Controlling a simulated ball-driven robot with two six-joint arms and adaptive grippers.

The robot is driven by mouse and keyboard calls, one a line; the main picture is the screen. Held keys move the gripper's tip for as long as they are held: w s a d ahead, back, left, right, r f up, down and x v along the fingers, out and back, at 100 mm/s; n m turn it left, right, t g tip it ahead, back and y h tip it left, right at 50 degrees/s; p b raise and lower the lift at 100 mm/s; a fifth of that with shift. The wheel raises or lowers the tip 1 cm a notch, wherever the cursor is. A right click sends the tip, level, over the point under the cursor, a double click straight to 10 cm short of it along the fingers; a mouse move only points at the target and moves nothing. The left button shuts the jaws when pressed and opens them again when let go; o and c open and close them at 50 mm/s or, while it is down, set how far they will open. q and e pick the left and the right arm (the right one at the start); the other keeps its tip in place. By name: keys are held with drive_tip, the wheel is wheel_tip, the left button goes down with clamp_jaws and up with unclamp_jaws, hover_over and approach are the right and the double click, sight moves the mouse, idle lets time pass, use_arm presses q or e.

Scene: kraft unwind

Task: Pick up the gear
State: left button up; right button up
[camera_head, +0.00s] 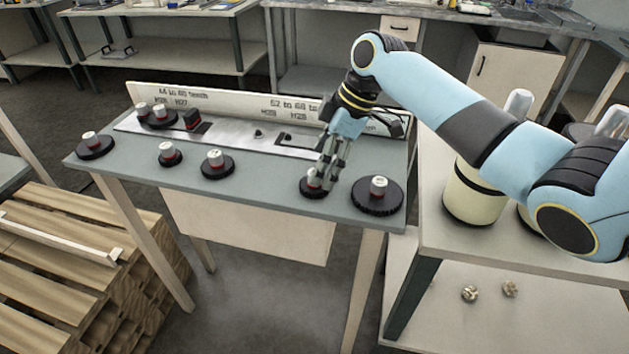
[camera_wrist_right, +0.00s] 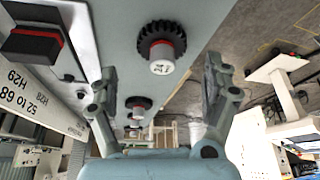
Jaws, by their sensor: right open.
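Several dark toothed gears with pale, red-banded hubs stand along the front of the grey table. My right gripper (camera_head: 326,178) points down at the gear second from the right (camera_head: 309,189) and partly covers it in the head view. In the right wrist view, a gear (camera_wrist_right: 160,38) lies ahead between the two spread fingers of my right gripper (camera_wrist_right: 161,78), with a gap on each side. The gripper is open and appears empty. The task does not tell which gear is meant. My left gripper is not in view.
A larger gear (camera_head: 378,204) stands close to the right of the gripper, near the table corner. Other gears (camera_head: 215,167) stand to the left. A lettered white board (camera_head: 230,101) and a metal plate (camera_head: 235,139) line the back. A side table (camera_head: 450,237) adjoins on the right.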

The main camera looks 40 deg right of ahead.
drive_tip(key=x, duration=0.4)
drive_tip(key=shift+a+f, duration=0.15)
drive_tip(key=shift+s, duration=0.1)
drive_tip(key=c, duration=1.3)
